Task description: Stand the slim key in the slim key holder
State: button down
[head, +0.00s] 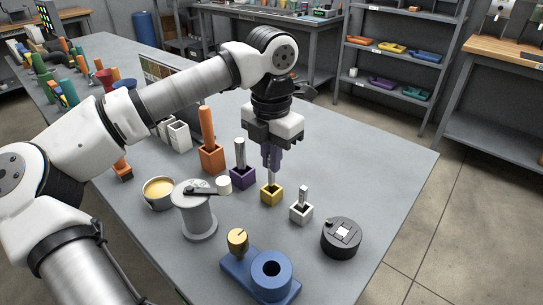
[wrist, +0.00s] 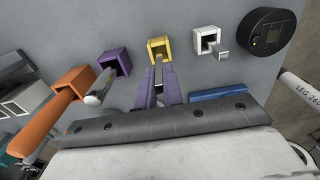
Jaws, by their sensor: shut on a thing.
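My gripper (head: 271,158), with purple fingers, points down above the yellow square holder (head: 271,195). It is shut on a slim grey key (head: 271,179), which hangs upright below the fingertips. The key's lower end meets the mouth of the yellow holder; how deep it sits inside I cannot tell. In the wrist view the fingers (wrist: 158,84) reach toward the yellow holder (wrist: 158,42), with the thin key (wrist: 158,73) between them. The fingers partly hide the key.
A purple holder (head: 242,178) with a grey bar stands left, an orange holder (head: 212,160) with an orange bar beyond it. A white holder (head: 301,213) with a metal bar and a black round unit (head: 341,238) stand right. A grey crank-topped drum (head: 198,215) stands nearer.

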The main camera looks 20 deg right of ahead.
aim_at(272, 185)
jog(key=shift+f, duration=0.15)
jog(key=shift+f+b, duration=1.55)
jog(key=shift+f, duration=0.3)
jog(key=c, duration=1.5)
grip_release()
jog(key=shift+o, duration=0.2)
jog(key=shift+r, duration=0.1)
notch_tip(272, 185, up, 14)
jog(key=shift+f+p, duration=0.15)
jog(key=shift+p, duration=0.45)
